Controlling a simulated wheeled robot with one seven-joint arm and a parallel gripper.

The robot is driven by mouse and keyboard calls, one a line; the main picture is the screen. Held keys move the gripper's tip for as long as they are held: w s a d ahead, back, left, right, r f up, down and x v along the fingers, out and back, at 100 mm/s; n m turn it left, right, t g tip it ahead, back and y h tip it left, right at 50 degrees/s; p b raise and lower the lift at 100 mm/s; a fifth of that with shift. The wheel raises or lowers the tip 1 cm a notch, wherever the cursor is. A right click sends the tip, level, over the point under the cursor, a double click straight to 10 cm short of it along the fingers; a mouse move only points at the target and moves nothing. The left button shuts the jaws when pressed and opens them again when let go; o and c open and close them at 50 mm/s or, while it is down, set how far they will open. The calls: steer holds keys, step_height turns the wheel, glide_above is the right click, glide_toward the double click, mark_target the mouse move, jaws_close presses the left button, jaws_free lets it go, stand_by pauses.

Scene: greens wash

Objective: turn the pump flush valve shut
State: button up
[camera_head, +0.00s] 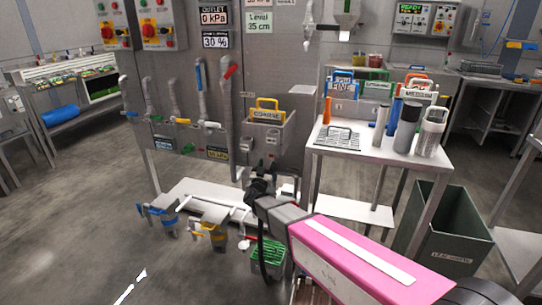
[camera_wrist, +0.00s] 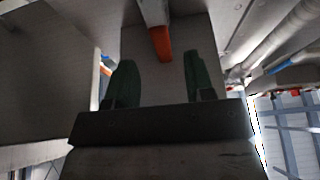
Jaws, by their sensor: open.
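A lever with a red end (camera_wrist: 161,43) shows in the wrist view. It points toward the gap between the two green fingers of my gripper (camera_wrist: 160,60), which are apart with nothing between them. Contact is not visible. In the head view my gripper (camera_head: 258,186) is at the front of the grey panel's lower part, its fingers too small and dark to make out. I cannot tell which one the wrist view shows, or read a pump flush label.
Blue- and yellow-handled valves (camera_head: 211,125) line the panel. A holder with a yellow-handled tool (camera_head: 268,110) hangs above my gripper. A white table (camera_head: 335,155) with bottles stands to the right, beside a green bin (camera_head: 450,225). Low pipes and a green crate (camera_head: 268,258) are near the floor.

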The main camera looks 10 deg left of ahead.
steer(key=x, duration=0.6)
jaws_close()
